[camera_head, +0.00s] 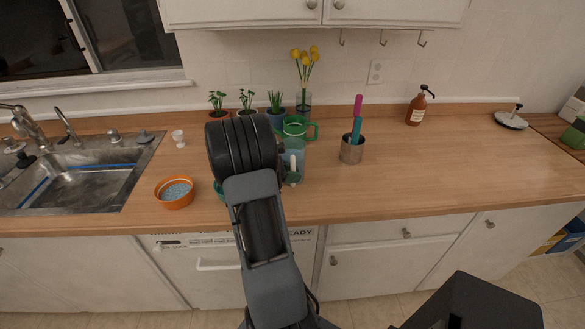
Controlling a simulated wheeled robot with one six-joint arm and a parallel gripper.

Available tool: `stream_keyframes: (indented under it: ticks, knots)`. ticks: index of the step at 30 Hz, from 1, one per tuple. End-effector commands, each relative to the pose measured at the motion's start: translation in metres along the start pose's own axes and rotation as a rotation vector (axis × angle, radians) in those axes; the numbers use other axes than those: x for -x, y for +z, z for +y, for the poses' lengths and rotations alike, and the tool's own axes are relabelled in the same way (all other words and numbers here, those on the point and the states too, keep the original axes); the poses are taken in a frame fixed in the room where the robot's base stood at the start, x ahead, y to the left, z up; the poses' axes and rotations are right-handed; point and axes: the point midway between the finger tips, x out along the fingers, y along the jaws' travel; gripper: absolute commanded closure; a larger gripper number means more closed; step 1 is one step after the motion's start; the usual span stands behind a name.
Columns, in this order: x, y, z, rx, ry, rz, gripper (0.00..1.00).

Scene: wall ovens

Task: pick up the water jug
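The water jug (297,150) is a see-through bluish jug with a green rim and a green handle that points right. It stands upright on the wooden counter, just right of my arm's dark round wrist. My arm hides its left side. My gripper (285,158) is mostly hidden behind my wrist, with only a small dark part showing by the jug's left side. Its fingers cannot be made out, nor whether they touch the jug.
A metal cup (352,150) with pink and teal utensils stands right of the jug. An orange bowl (175,193) is left, and a teal bowl (219,189) is partly hidden. Potted plants (247,101) and a flower vase (304,99) stand behind. The right counter is mostly clear.

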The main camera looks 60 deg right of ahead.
Motion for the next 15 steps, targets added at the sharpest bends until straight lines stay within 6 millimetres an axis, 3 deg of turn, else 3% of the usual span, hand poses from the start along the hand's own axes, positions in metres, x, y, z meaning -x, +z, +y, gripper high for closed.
stream_keyframes:
  ticks: [6, 15]
  knots:
    - [0.0001, 0.0002, 0.0001, -0.001, 0.000, 0.000, 1.00]
    - [0.0007, 0.0018, 0.0006, -0.005, 0.001, -0.002, 1.00]
